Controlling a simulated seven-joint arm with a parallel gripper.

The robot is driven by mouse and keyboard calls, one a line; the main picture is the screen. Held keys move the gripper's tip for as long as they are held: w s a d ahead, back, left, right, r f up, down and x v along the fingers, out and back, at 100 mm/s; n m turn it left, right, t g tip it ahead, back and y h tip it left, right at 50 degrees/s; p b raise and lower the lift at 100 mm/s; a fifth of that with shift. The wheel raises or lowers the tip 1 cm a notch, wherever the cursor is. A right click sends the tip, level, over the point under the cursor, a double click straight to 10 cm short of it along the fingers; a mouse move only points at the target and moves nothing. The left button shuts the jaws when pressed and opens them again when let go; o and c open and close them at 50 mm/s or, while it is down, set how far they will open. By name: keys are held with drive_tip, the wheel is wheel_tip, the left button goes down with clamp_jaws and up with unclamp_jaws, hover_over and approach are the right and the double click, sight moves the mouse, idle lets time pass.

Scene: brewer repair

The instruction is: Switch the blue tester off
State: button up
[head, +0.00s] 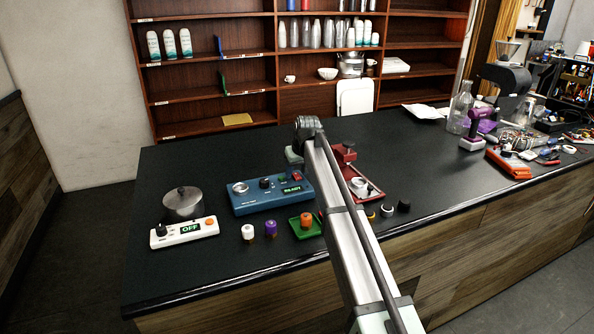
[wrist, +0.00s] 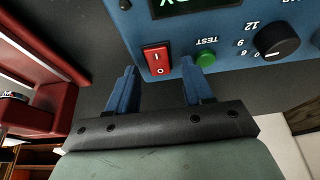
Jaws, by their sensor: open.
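The blue tester (head: 242,207) stands on the dark counter, with a lit display (head: 292,189) that reads READY. Its red rocker switch (wrist: 156,58), marked I and O, is near the tester's edge in the wrist view, beside a green TEST button (wrist: 205,59) and a black dial (wrist: 276,41). My gripper (wrist: 159,68) is open and empty, its two blue fingers apart and pointing at the panel. One fingertip appears left of the switch, the other by the TEST button. The height of the fingertips over the panel is hard to tell. In the head view my gripper (head: 293,156) is behind the tester's right end, partly hidden.
A red fixture (head: 368,190) stands close to the tester's right. A white unit (head: 201,231) reading OFF and a metal pot (head: 183,203) are at the left. Small knobs (head: 270,229) and a green tray (head: 301,234) lie in front. The counter's left front is clear.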

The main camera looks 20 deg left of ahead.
sight(298, 178)
clamp_jaws()
drive_tip(key=shift+w+a+g+h, duration=0.3)
drive_tip(key=shift+w+g+h, duration=0.05)
drive_tip(key=shift+g+h, duration=0.65)
unclamp_jaws()
drive_tip(key=shift+r, duration=0.1)
idle(0.4)
wheel_tip(298, 178, up, 14)
drive_tip(key=s+d, duration=0.1)
drive_tip(key=shift+s+d+f, duration=0.2)
drive_tip(key=shift+f, duration=0.05)
idle(0.5)
